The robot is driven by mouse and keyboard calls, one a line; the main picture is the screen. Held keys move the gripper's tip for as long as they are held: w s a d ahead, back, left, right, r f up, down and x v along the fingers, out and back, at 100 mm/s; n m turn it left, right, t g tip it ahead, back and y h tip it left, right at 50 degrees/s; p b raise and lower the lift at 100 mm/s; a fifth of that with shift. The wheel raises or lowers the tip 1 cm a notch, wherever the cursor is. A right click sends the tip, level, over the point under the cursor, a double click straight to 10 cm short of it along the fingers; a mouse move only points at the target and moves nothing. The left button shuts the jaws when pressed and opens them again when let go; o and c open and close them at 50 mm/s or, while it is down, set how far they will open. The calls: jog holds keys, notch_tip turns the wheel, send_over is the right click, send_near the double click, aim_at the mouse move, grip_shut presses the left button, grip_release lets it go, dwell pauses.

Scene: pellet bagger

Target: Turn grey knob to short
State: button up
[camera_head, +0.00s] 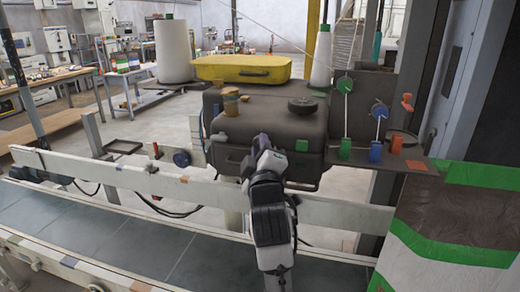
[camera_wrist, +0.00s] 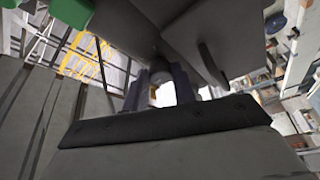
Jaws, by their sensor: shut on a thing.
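My gripper (camera_head: 262,143) reaches up to the front face of the dark grey machine head (camera_head: 285,125). In the wrist view my gripper (camera_wrist: 165,82) has its two fingers closed around a small dark grey round part (camera_wrist: 160,48), which looks like the grey knob. The knob is hidden behind my gripper in the head view. Its setting and any "short" mark cannot be read.
A yellow case (camera_head: 242,68) lies behind the machine head, between two white thread cones (camera_head: 174,50). A black handwheel (camera_head: 302,105) lies on top. Green (camera_head: 345,85) and blue (camera_head: 379,109) discs stand to the right. A pale rail (camera_head: 130,180) crosses in front.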

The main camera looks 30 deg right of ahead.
jog(key=o, duration=1)
jog(key=b+v, duration=0.7)
jog(key=v, duration=0.2)
jog(key=shift+f, duration=0.4)
jog(key=b+v, duration=0.1)
jog(key=b, duration=0.1)
jog(key=b+v, duration=0.2)
jog(key=b, duration=0.1)
jog(key=r+b+v, duration=0.1)
jog(key=b, duration=0.1)
jog(key=shift+s+a+f, duration=0.2)
jog(key=shift+s, duration=0.15)
